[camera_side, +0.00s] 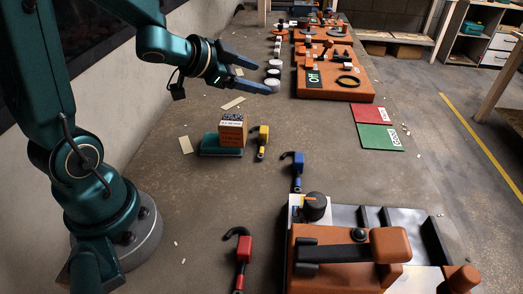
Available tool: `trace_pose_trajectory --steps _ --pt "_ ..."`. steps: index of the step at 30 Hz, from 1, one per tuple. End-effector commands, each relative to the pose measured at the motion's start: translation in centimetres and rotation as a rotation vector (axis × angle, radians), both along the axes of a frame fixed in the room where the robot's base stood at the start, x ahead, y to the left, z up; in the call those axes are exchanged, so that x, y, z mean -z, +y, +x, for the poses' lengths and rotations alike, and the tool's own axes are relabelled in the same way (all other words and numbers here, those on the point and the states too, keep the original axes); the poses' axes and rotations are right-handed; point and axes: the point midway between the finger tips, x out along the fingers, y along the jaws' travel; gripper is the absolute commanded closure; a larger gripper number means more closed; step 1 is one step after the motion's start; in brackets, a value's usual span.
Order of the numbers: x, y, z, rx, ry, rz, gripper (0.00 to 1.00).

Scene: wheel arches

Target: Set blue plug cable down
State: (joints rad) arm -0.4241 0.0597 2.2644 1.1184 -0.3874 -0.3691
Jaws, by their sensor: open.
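The blue plug cable (298,160) lies on the bench in the middle of the view, just behind the dark tray assembly, with a black hooked end on its left. My gripper (270,76) is open and empty, raised at the upper left of the bench, with its two blue-grey fingers pointing right. It is well apart from the blue plug cable.
A yellow plug (263,133) and a red plug (243,250) lie nearby. A small box (232,128) sits on a teal base (221,146). Red and green cards (379,137) lie to the right. An orange fixture (325,85) stands behind. Bare bench lies between them.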

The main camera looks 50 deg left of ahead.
Motion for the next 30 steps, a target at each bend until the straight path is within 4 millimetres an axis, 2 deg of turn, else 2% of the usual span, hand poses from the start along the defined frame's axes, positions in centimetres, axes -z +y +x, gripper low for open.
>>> trace_pose_trajectory --steps 1,3,7,12,16,21,30 --pt "-1.6 0.2 -0.6 -0.083 -0.009 0.026 0.29" --pt "-2.7 0.6 -2.2 -0.204 0.012 0.026 0.29" --pt "-3.2 -0.5 -6.6 -0.369 0.113 -0.047 0.29" --pt "-2.0 -4.8 -13.0 -0.420 0.317 -0.210 0.29" --pt "-1.2 -7.9 -16.7 -0.382 0.447 -0.304 0.29" --pt "-0.8 -9.7 -18.7 -0.347 0.525 -0.353 0.29" --pt "-0.8 -9.8 -18.8 -0.349 0.528 -0.354 0.29"
